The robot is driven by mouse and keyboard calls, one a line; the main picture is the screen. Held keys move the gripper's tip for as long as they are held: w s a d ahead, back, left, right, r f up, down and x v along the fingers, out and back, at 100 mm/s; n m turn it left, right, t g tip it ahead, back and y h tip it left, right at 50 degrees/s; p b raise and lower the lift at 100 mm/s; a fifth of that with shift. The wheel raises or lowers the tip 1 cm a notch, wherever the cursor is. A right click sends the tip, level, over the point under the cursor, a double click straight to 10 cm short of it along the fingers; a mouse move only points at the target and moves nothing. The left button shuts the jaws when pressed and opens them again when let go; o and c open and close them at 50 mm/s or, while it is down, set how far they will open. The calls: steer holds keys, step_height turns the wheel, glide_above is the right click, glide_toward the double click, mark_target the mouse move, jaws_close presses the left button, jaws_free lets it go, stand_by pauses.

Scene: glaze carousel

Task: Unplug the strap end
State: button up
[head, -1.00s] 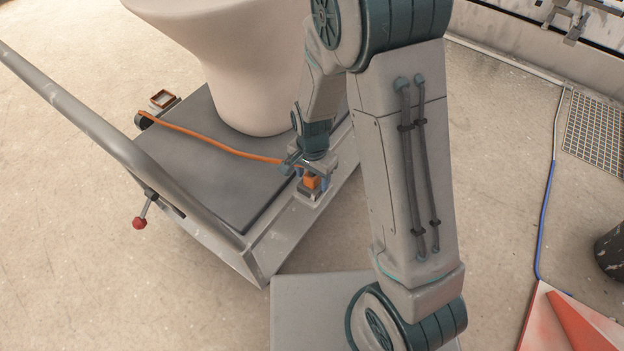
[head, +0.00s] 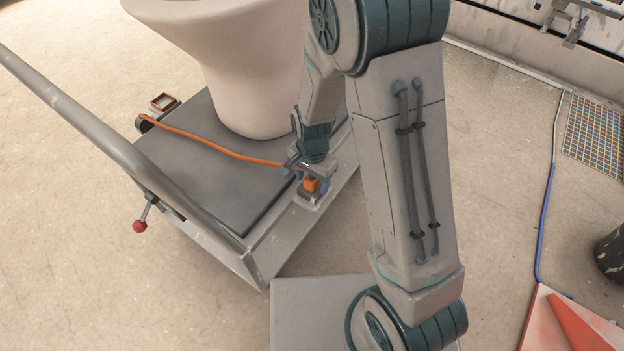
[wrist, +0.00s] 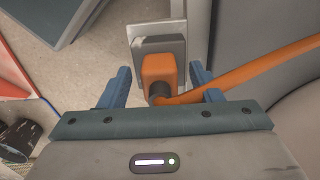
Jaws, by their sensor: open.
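The orange strap end (head: 311,184) sits in a grey socket (head: 311,195) on the side rail of the cart. In the wrist view the orange plug (wrist: 159,70) stands in its dark socket block (wrist: 158,46), with the orange strap (wrist: 260,68) leading off to the right. My gripper (wrist: 161,88) is open, with one blue finger on each side of the plug. Gaps show between the fingers and the plug. In the head view my gripper (head: 308,176) is over the plug and partly hides it. The strap (head: 215,146) runs across the cart deck to a black anchor at the far left corner.
A large pale vessel (head: 250,85) stands on the dark deck (head: 205,175). The cart's grey handle bar (head: 90,120) crosses the left, with a red-knobbed lever (head: 140,225). Open floor lies right of my arm, with a floor grate (head: 597,130) and a blue hose (head: 546,215).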

steer(key=shift+c, duration=0.4)
jaws_close()
steer(key=shift+r+p, duration=2.55)
steer(key=shift+r, duration=0.5)
